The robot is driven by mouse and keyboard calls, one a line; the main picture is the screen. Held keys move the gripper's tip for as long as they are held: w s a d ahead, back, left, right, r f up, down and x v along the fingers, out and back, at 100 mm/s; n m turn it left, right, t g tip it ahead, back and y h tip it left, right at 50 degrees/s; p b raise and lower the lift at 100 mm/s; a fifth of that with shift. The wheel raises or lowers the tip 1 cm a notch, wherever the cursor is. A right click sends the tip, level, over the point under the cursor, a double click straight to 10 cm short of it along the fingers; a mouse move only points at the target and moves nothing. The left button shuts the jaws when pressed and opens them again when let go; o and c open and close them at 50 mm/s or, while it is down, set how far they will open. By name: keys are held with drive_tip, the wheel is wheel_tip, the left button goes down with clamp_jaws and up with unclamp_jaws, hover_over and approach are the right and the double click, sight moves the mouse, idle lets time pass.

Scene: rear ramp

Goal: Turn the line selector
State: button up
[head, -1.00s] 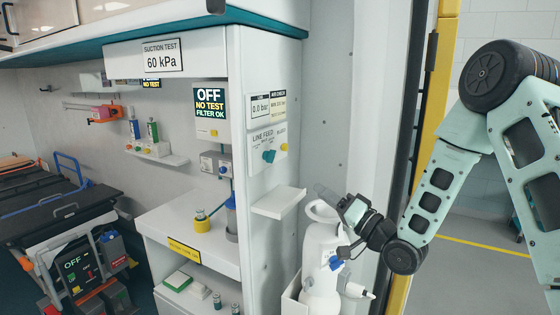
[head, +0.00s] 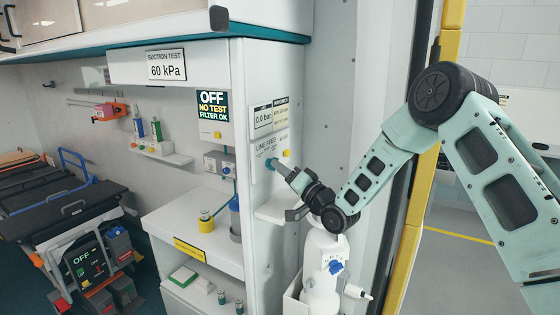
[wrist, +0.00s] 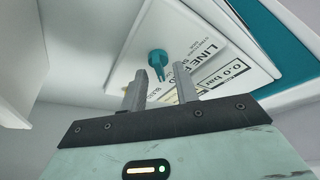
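The line selector is a teal knob (head: 270,163) on the white LINE FEED panel (head: 264,146) on the cabinet's side. In the wrist view the teal knob (wrist: 158,60) has a narrow pointer toward the fingers. My gripper (head: 283,169) is just in front of the knob, and in the head view it partly covers the knob and panel. In the wrist view my gripper (wrist: 161,78) is open, its two fingers apart with nothing between them. The knob's pointer lies just beyond the gap; contact cannot be told.
A gauge (head: 262,117) above the panel reads 0.0 bar. A yellow knob (head: 286,153) sits right of the selector. A small white shelf (head: 272,210) juts out below, and a white cylinder (head: 322,270) stands under my wrist. A yellow door post (head: 408,245) is to the right.

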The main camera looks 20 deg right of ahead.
drive_tip(key=shift+w+a+r, duration=0.1)
drive_tip(key=shift+w+a, duration=0.15)
drive_tip(key=shift+w, duration=0.15)
clamp_jaws()
